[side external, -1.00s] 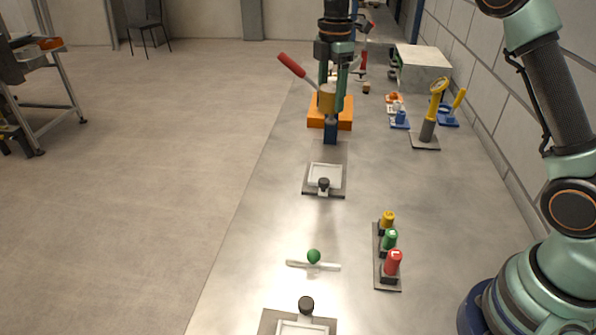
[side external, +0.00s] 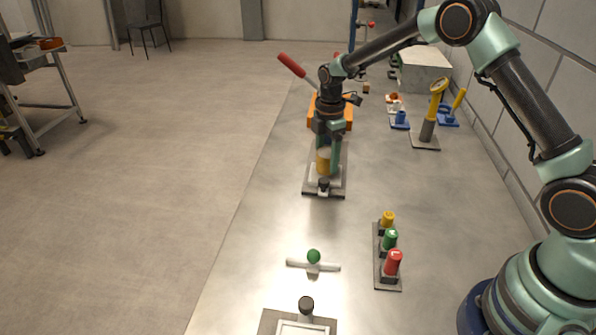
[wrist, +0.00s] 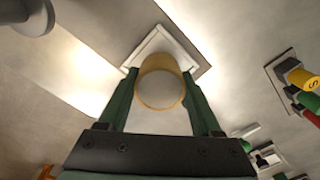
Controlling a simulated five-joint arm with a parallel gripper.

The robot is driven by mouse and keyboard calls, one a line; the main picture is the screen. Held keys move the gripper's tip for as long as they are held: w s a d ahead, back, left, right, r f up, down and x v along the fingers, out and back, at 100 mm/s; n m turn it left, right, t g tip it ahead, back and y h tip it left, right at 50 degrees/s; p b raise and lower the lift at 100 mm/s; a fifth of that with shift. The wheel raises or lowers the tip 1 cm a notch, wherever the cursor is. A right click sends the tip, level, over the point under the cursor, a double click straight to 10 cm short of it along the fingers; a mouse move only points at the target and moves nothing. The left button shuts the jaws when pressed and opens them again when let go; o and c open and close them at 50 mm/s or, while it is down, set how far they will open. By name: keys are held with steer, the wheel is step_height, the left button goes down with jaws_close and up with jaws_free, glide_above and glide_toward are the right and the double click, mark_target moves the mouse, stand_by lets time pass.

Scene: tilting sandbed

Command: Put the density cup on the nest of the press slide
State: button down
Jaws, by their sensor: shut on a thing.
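The density cup (side external: 323,161) is a tan-yellow cup, held upright or nearly so between the green fingers of my gripper (side external: 328,166). In the wrist view the cup (wrist: 160,84) sits between both fingertips, and I look onto its pale round end. The cup is over a white square frame (side external: 313,181) on a dark plate (side external: 310,192), which I take for the nest and slide. The frame (wrist: 184,54) also shows behind the cup in the wrist view. I cannot tell whether the cup touches it. My gripper hides much of the plate.
An orange block (side external: 349,113) and a red-handled lever (side external: 291,65) stand behind my gripper. A black knob (side external: 323,185) is at the plate's front. Yellow, green and red capped pieces (side external: 390,240) stand front right. The bench between them and a green-knobbed bar (side external: 314,257) is clear.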

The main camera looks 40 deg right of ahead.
steer(key=shift+f, duration=0.85)
steer(key=shift+f, duration=0.15)
steer(key=shift+c, duration=0.4)
jaws_free()
